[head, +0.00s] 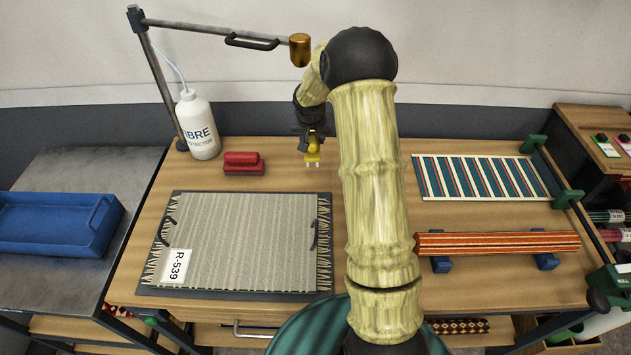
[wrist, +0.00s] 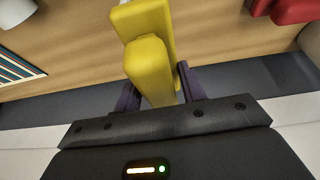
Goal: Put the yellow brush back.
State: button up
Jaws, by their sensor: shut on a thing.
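The yellow brush (head: 313,155) is in my gripper (head: 312,141), over the back middle of the wooden table. Its pale bristles point down, and I cannot tell whether they touch the tabletop. In the wrist view the yellow brush (wrist: 150,65) sits between the two dark fingers of my gripper (wrist: 158,90), which are shut on its yellow body. A red brush (head: 243,163) rests on the table to the left of it, behind the grey rug. The red brush also shows at the top right of the wrist view (wrist: 292,10).
A grey rug (head: 245,235) tagged R-539 lies on a dark board at the front left. A white bottle (head: 197,128) and a lamp-like post stand at the back left. A striped rug (head: 482,178) lies right, behind a rolled rug (head: 500,243). A blue tray (head: 50,225) is far left.

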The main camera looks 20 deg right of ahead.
jog(key=shift+w+d+r, duration=0.2)
jog(key=shift+d+r, duration=0.25)
jog(key=shift+d, duration=0.15)
jog(key=shift+f+p, duration=0.4)
jog(key=shift+f, duration=2.8)
jog(key=shift+f+p, duration=0.3)
jog(key=shift+f, duration=1.6)
